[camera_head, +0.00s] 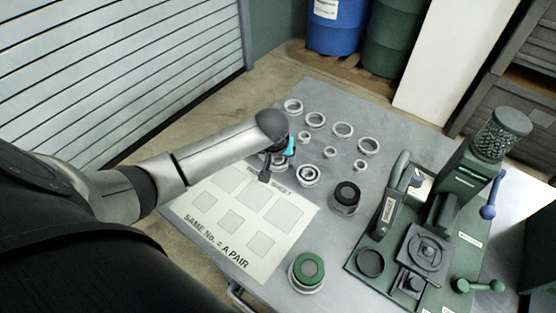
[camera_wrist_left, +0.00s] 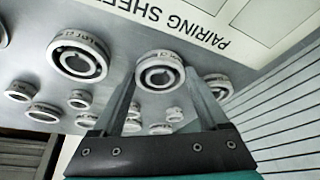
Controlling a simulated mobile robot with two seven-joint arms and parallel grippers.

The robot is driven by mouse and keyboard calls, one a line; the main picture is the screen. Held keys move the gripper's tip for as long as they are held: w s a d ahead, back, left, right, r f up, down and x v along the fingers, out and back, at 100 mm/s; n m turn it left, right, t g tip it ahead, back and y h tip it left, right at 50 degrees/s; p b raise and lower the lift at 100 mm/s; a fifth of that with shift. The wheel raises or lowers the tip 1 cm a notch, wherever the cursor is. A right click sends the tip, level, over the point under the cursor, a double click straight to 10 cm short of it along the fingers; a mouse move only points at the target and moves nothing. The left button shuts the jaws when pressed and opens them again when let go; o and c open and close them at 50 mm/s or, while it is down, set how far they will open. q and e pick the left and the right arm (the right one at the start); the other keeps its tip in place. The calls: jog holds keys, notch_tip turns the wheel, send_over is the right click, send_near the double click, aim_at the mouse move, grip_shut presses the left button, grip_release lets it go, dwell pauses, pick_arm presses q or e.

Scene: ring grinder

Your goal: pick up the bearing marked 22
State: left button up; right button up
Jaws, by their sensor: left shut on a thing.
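My left gripper (camera_head: 267,170) is at the left end of the rows of rings, by the top edge of the pairing sheet (camera_head: 227,236). In the left wrist view its fingers (camera_wrist_left: 162,80) stand on both sides of a pale bearing (camera_wrist_left: 160,57) with a dark centre, and it is shut on it. The number on this bearing is too small to read. In the head view the gripper mostly hides it. Another bearing (camera_head: 308,176) with a dark centre lies to its right; it also shows in the left wrist view (camera_wrist_left: 80,60). My right gripper is not in view.
Several pale rings (camera_head: 342,130) lie behind on the grey table (camera_head: 325,215). A dark round part (camera_head: 346,194) and a green-topped one (camera_head: 306,270) stand nearer. A green grinder (camera_head: 420,240) fills the right side. The sheet's squares are empty.

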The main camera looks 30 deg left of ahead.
pick_arm(q)
jog(key=c, duration=0.3)
jog(key=shift+c, duration=0.3)
jog(key=shift+r, duration=0.15)
